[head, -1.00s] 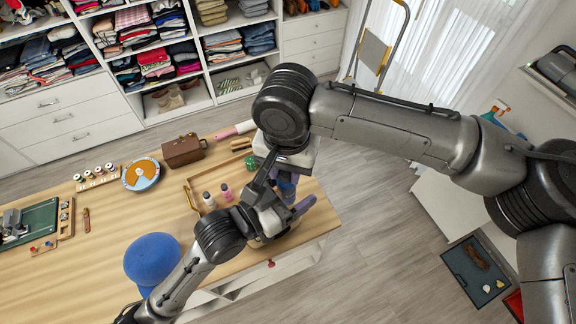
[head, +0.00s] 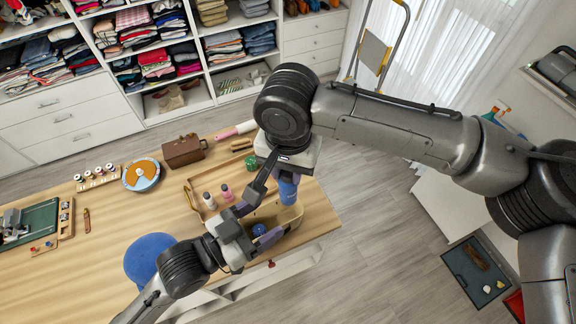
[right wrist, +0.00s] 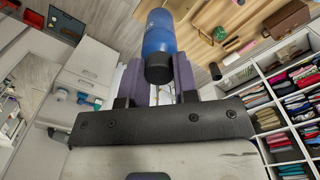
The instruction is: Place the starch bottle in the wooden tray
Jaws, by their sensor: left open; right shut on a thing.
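The blue bottle with a black cap, apparently the starch bottle (head: 288,192), is between the purple fingers of my right gripper (head: 287,176), which is shut on it. The right wrist view shows the bottle (right wrist: 160,36) pointing away, its cap between the fingers. In the head view it is over or partly inside a tan bin (head: 292,214); I cannot tell which. My left gripper (head: 260,222) is open and empty at the bin's near-left side. The wooden tray (head: 189,188) lies left of the bin, with a white-and-dark bottle (head: 209,201) and a pink bottle (head: 226,193) at it.
A blue round object (head: 259,230) is in the bin.

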